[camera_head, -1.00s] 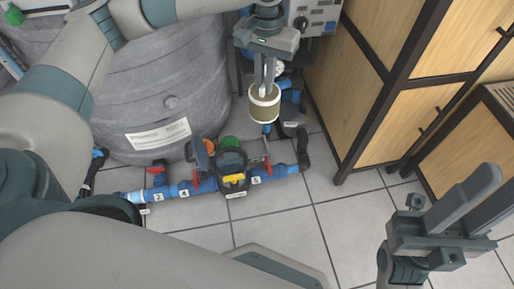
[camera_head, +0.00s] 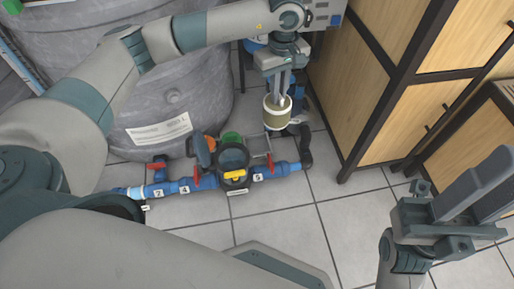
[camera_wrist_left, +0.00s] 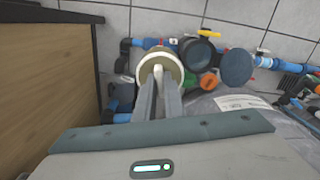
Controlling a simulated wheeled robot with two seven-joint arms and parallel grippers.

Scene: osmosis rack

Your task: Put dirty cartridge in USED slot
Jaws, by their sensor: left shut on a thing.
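The cartridge (camera_head: 277,117) is a short, off-white cylinder with a dark greenish inside. My left gripper (camera_head: 278,98) is shut on its central stem from above and holds it in the air, right of the pipe manifold in the head view. In the left wrist view, the cartridge (camera_wrist_left: 160,63) sits at the tips of the left fingers (camera_wrist_left: 158,95). My right gripper (camera_head: 475,185) is empty, with its fingers apart, at the lower right of the head view. No slot marked USED is visible.
A blue pipe manifold (camera_head: 205,184) with red valve handles and a round filter housing (camera_head: 233,160) runs along the floor. A large grey tank (camera_head: 165,85) stands behind it. A wooden cabinet (camera_head: 385,75) is at the right. The tiled floor in front is clear.

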